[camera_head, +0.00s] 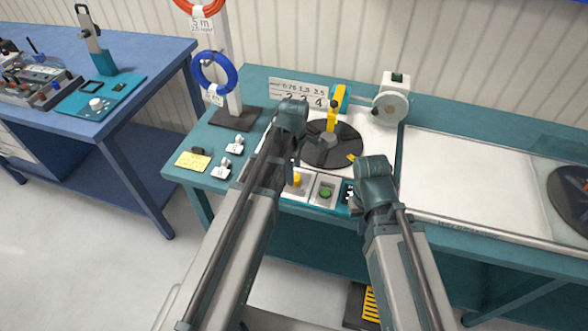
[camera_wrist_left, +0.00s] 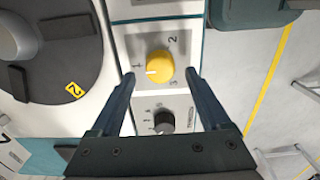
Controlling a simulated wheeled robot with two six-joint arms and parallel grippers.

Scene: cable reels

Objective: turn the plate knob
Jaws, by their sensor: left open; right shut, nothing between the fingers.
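A yellow knob (camera_wrist_left: 160,66) with a white pointer mark sits on a light panel marked 1, 2 and 3; the mark points toward the 1. The knob also shows in the head view (camera_head: 297,180). Which one is the plate knob is not labelled. My right gripper (camera_head: 354,207) is shut and empty, low at the panel's right end.
A black turntable plate (camera_head: 334,150) with a yellow tag lies behind the panel. A blue cable coil (camera_head: 214,72) hangs on a stand at left, and a white reel (camera_head: 391,103) stands at back right.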

